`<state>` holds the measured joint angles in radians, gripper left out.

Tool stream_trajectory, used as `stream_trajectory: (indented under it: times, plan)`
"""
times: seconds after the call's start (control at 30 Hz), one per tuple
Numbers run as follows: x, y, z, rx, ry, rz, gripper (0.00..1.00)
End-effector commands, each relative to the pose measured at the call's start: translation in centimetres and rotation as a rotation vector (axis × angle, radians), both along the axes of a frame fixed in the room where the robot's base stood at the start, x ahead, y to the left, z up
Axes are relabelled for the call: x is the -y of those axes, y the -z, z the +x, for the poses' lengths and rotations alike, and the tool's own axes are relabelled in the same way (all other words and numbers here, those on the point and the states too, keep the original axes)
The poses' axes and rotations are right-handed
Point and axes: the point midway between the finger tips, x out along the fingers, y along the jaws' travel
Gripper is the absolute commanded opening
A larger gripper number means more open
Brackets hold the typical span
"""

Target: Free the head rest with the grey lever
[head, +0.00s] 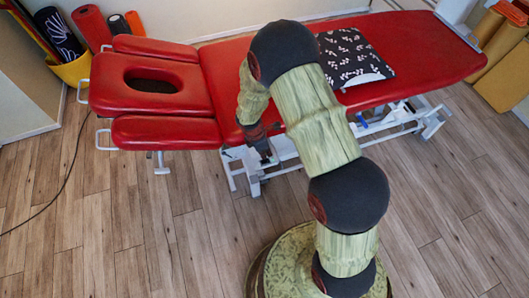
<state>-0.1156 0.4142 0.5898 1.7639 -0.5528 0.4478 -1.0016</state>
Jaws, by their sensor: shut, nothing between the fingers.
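The red treatment table (420,52) has its head rest (185,85) with an oval face hole at the left end. Red arm pads lie along the head rest's far side (155,48) and near side (165,132). A small pale grey part (161,163) hangs below the near arm pad; I cannot tell whether it is the grey lever. My gripper (268,158) is shut and points down beside the table's near edge, right of the head rest. Nothing shows between its fingers. The space under the head rest is mostly hidden.
A black patterned pillow (350,57) lies on the table. The white metal frame (400,118) stands below. A yellow tub (72,70) with rolled mats is at the upper left. A cable (62,185) crosses the wooden floor, which is otherwise clear in front.

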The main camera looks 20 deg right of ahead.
Motion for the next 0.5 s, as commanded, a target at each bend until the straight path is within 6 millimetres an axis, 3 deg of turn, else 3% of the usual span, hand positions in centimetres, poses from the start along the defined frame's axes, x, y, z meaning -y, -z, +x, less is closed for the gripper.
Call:
stream_trajectory:
  times: [0.5]
  plan:
    - [1.3, -0.1, -0.5, -0.002, -0.118, 0.000, 0.00]
